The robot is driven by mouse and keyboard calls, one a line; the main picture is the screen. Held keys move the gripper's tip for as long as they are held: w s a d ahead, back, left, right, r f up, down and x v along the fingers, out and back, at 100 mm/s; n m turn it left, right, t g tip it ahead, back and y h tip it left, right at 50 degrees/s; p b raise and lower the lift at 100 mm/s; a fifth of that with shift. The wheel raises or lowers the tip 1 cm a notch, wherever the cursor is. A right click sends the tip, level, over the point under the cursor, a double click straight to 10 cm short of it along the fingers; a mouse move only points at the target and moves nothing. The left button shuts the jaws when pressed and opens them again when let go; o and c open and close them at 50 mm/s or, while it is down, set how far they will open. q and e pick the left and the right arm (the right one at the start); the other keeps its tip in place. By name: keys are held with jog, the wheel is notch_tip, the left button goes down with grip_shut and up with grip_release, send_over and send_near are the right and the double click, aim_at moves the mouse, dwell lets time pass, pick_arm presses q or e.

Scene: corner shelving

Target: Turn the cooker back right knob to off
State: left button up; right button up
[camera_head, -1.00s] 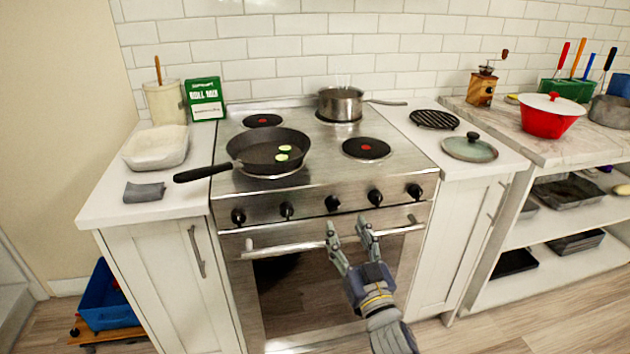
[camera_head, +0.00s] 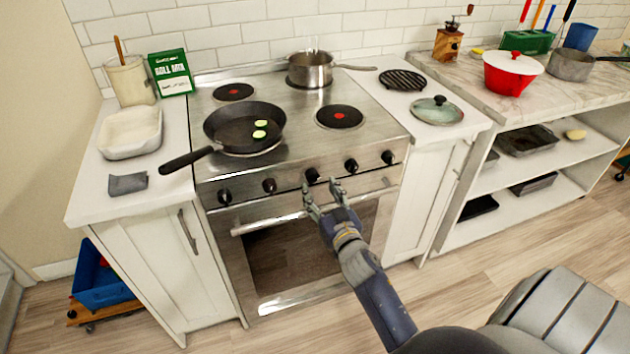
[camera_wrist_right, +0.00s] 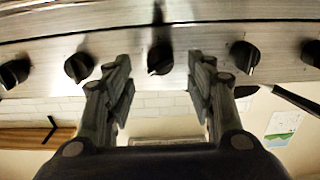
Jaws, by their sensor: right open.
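The cooker (camera_head: 290,160) has a steel front panel with a row of several black knobs. The middle knob (camera_head: 312,175) shows between the fingers of my right gripper in the right wrist view (camera_wrist_right: 160,60). My right gripper (camera_head: 324,190) is open and empty, just in front of and slightly below the middle knob. I cannot tell if it touches it. Other knobs sit right of it (camera_head: 351,165) (camera_head: 388,157) and left of it (camera_head: 269,186) (camera_head: 224,196). Which knob serves the back right burner is not readable. My left gripper is not in view.
A steaming saucepan (camera_head: 311,69) stands on the back right burner. The oven door handle (camera_head: 262,224) runs below the knobs, near my right gripper. A glass lid (camera_head: 437,111) lies on the right counter.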

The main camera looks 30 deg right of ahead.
aim_at(313, 177)
jog(key=shift+x, duration=2.1)
jog(key=c, duration=1.1)
